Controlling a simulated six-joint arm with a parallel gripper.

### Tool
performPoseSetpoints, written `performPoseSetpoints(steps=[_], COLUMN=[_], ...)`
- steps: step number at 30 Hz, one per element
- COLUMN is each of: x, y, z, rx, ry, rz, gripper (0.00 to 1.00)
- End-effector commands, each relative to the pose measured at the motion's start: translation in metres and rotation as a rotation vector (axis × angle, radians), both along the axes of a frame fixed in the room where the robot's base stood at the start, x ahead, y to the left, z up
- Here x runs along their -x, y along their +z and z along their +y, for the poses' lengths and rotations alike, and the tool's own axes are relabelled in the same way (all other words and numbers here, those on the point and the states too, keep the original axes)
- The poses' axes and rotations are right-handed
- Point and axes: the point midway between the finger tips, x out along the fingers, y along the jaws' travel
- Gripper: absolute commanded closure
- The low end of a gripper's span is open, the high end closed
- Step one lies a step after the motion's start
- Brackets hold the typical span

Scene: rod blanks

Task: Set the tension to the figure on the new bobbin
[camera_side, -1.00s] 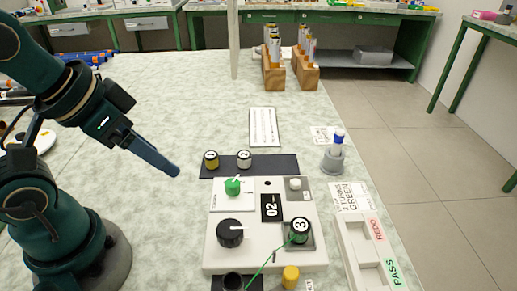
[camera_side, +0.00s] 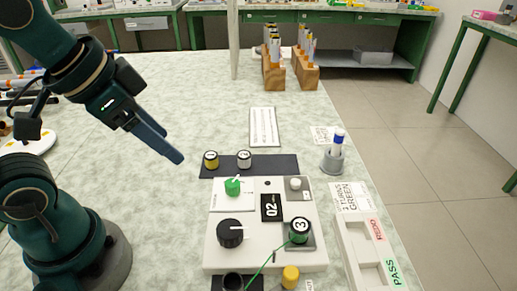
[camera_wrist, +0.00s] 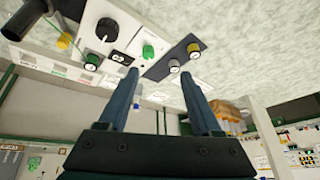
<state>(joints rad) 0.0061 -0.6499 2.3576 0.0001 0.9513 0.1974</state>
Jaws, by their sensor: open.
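A bobbin with green thread (camera_side: 299,229), marked 3, stands on a grey square plate at the right of the white panel (camera_side: 265,259). A green thread runs from it down to the left. A dark display (camera_side: 271,207) reads 02. My gripper (camera_side: 178,157) is open and empty, raised left of the panel.
A white tray marked REDO and PASS (camera_side: 349,246) lies at right. A grey holder (camera_side: 332,161) carries a blue-topped item.

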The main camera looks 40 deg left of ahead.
Motion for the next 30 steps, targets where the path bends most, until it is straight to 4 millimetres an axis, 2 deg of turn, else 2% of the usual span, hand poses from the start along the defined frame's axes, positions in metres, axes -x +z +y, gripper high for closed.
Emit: performPoseSetpoints(steps=[4,8,13,18,24,30], x=[-0.024,-0.047,-0.076,-0.096,-0.102,-0.099], y=[0.005,0.001,-0.017,-0.046,-0.075,-0.093], z=[-0.004,-0.008,-0.016,-0.024,-0.029,-0.03], rx=[-0.05,-0.088,-0.118,-0.127,-0.12,-0.118], ry=[-0.122,-0.23,-0.357,-0.439,-0.464,-0.469], rz=[0.071,0.146,0.254,0.36,0.448,0.478], gripper=[0.34,0.34,0.34,0.34,0.34,0.34])
